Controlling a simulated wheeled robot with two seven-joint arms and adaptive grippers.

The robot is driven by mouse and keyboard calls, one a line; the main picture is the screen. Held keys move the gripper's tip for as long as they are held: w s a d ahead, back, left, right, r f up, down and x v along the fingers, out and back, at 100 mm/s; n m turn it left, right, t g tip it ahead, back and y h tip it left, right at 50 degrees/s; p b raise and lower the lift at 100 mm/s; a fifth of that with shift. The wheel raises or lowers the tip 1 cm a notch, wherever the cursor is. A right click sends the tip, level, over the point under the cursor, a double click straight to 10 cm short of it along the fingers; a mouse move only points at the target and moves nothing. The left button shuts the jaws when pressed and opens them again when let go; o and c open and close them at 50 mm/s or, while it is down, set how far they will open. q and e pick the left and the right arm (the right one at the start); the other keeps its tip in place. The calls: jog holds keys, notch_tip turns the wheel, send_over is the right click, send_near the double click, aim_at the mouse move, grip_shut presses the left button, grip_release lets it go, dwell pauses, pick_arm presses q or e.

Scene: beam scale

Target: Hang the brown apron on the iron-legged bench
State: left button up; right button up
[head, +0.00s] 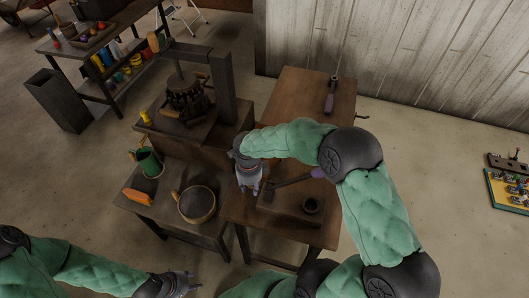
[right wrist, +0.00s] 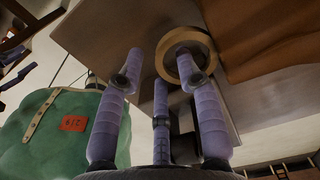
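I cannot pick out the brown apron with certainty. A brown surface (right wrist: 265,40) fills the top right of the right wrist view; I cannot tell whether it is cloth or wood. A wooden bench (head: 305,85) with dark legs stands at the centre of the head view; its leg material is unclear. My right gripper (head: 249,188) is over this bench's left edge, beside a round brown-rimmed bowl.
The bowl (head: 197,204), a green can (head: 149,162) and an orange block (head: 137,197) rest on a low table (head: 165,222). Purple-handled tools lie on the bench. A tool-laden table (head: 95,40) and a dark bin (head: 58,100) stand back left.

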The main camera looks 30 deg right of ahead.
grip_shut()
